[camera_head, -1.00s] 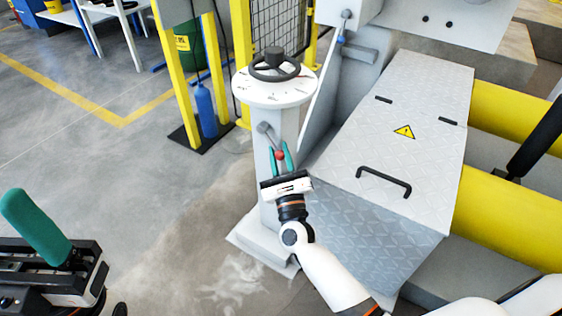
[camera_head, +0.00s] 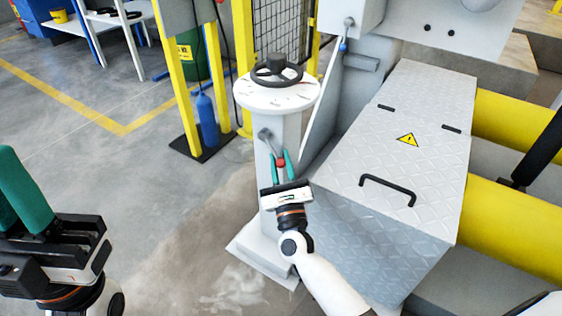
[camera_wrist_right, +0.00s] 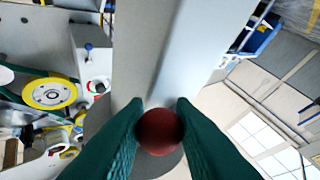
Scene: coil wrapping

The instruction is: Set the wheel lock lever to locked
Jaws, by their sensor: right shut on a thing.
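The wheel lock lever (camera_head: 272,145) is a short grey arm with a red ball knob (camera_head: 281,162), on the front of a white pedestal (camera_head: 285,205) below its dark handwheel (camera_head: 276,69). It points down and slightly right from its pivot. My right gripper (camera_head: 281,164) is shut on the red knob, with its teal fingers on either side. The right wrist view shows the knob (camera_wrist_right: 159,131) between both fingertips, with the pedestal column behind. My left gripper (camera_head: 20,190) is at the lower left, away from the lever and partly cut off by the frame.
A grey tread-plate cover (camera_head: 415,130) with a black handle (camera_head: 388,188) stands right of the pedestal. Yellow rollers (camera_head: 515,230) lie beyond it. A yellow-framed fence with a blue cylinder (camera_head: 207,118) stands behind to the left.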

